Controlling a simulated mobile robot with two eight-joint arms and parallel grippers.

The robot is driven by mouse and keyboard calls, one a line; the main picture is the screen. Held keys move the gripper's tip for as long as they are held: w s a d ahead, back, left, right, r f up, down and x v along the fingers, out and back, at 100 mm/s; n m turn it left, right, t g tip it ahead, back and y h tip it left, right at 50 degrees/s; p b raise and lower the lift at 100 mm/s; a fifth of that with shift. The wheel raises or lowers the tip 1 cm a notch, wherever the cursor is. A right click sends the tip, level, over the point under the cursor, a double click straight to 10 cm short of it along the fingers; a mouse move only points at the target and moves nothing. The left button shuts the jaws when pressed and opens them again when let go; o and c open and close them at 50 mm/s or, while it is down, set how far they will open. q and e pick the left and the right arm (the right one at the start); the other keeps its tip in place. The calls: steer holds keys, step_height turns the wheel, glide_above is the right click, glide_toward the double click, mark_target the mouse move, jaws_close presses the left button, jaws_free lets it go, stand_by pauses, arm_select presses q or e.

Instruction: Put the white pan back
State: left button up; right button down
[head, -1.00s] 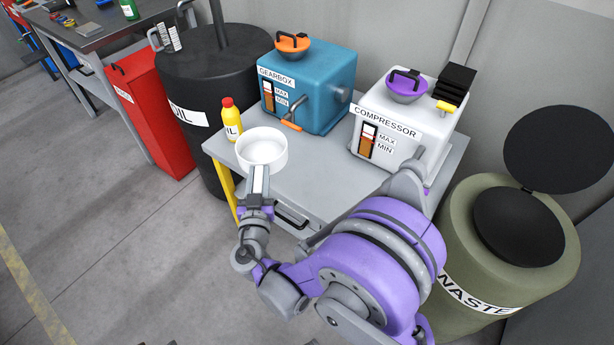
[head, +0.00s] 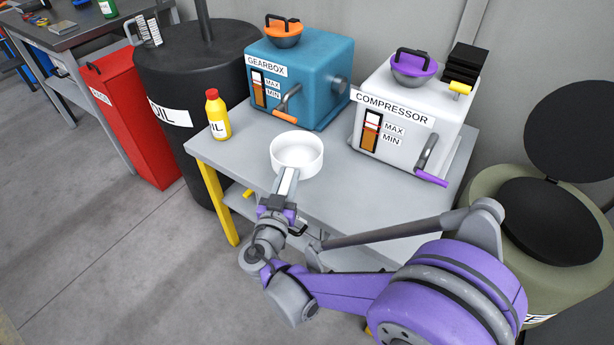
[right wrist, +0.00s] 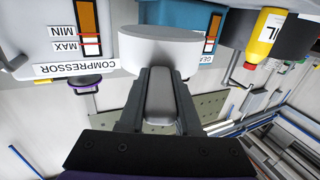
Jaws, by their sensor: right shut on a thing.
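The white pan (head: 297,151) is a round, shallow vessel over the front part of the grey table in the head view. My right gripper (head: 287,186) is shut on its handle at the near side. In the right wrist view the white pan (right wrist: 160,48) shows upside down beyond the fingers of my right gripper (right wrist: 158,95), which close around the grey handle. I cannot tell whether the pan touches the table top. My left gripper is not in view.
The table (head: 210,150) bears a yellow oil bottle (head: 217,115), a blue gearbox (head: 300,78) and a white compressor (head: 408,112). A black oil barrel (head: 190,90) and a red bin (head: 130,120) stand left. An open waste barrel (head: 545,220) stands right.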

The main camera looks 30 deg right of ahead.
mark_target(307, 159)
steer(key=w+d, duration=0.1)
steer(key=d, duration=0.1)
steer(key=w+d, duration=0.1)
steer(key=d, duration=0.2)
steer(key=w+d+b, duration=0.1)
steer(key=d, duration=0.1)
steer(key=shift+d, duration=0.3)
step_height(307, 159, down, 2)
steer(key=shift+w+f+b, duration=0.1)
steer(key=shift+f+b, duration=0.15)
steer(key=shift+b, duration=0.2)
step_height(307, 159, down, 4)
steer(key=shift+f+b, duration=0.1)
steer(key=shift+b, duration=0.85)
steer(key=shift+d+f, duration=0.15)
steer(key=shift+f, duration=0.15)
steer(key=shift+r, duration=0.1)
